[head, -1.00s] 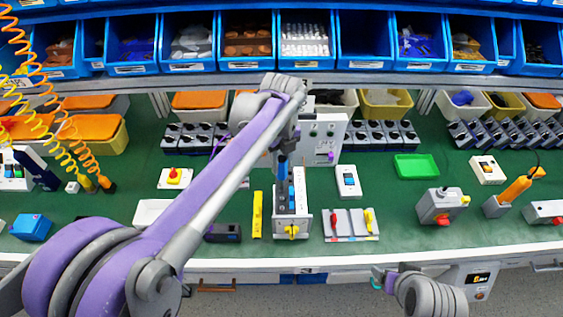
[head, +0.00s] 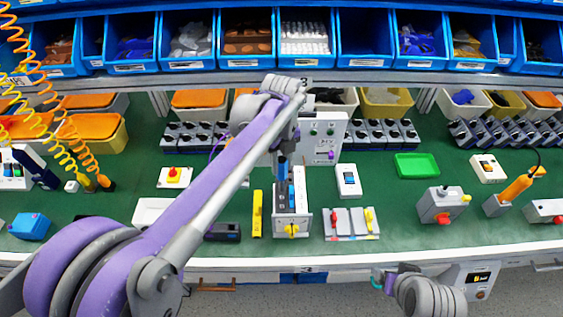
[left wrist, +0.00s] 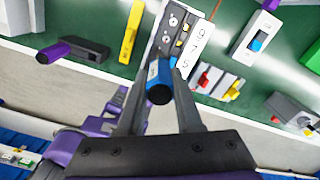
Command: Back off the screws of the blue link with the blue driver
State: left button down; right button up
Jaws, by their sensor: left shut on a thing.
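My right gripper (head: 383,279) is low, off the bench's front edge.
A yellow bar (head: 257,214) and a black device (head: 223,232) lie left of the unit. A grey block with red and yellow levers (head: 350,224) and a blue-button switch (head: 348,180) are right of it. A grey panel box (head: 325,140) stands close behind.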

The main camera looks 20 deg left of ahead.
pick_arm(q)
jog(key=n, duration=0.4)
jog(key=shift+n, duration=0.3)
dwell(0.7)
jog(key=n, duration=0.4)
jog(key=shift+n, duration=0.3)
